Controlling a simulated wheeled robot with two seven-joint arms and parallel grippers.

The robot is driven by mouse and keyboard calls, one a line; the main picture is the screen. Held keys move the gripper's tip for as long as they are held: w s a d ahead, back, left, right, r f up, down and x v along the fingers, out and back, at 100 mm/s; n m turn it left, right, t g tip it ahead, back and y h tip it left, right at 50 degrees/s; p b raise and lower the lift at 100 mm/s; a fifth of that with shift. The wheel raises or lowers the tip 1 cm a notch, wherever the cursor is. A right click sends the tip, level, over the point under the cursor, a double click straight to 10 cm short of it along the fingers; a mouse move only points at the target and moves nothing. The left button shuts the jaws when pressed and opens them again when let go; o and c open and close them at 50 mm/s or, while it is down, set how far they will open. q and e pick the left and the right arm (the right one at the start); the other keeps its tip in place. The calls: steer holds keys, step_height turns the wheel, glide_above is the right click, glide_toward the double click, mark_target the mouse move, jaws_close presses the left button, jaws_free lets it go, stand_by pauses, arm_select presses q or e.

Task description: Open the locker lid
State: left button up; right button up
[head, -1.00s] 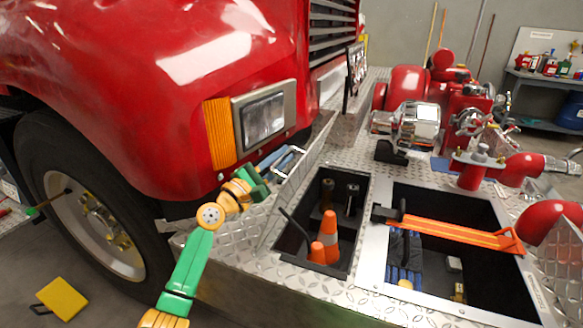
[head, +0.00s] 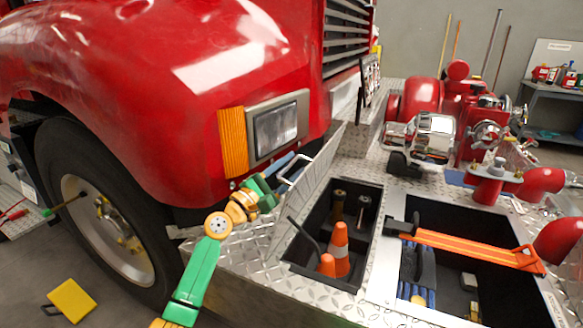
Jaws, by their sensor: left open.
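The locker lid (head: 318,172) is a diamond-plate panel standing raised, roughly upright, along the left edge of the open locker (head: 368,233). A bar handle (head: 291,168) is on its outer, left face. My left gripper (head: 281,162) has bluish fingers and sits just left of the lid beside the handle, below the headlight. It is open; I cannot tell whether a finger touches the handle or lid. My right gripper is not in view.
The locker holds orange cones (head: 338,248) and dark fittings. To its right is another open bay with an orange strap (head: 470,247) across it. The red fender (head: 150,90) and headlight (head: 276,128) rise close above my left gripper. A red pump (head: 490,185) stands behind.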

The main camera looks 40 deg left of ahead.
arm_select(q)
steer(key=b+v, duration=0.1)
steer(key=v, duration=0.5)
steer(key=shift+s, duration=0.4)
steer(key=b+v, duration=0.2)
steer(key=v, duration=0.6)
steer(key=shift+b, duration=0.3)
steer(key=shift+f, duration=0.1)
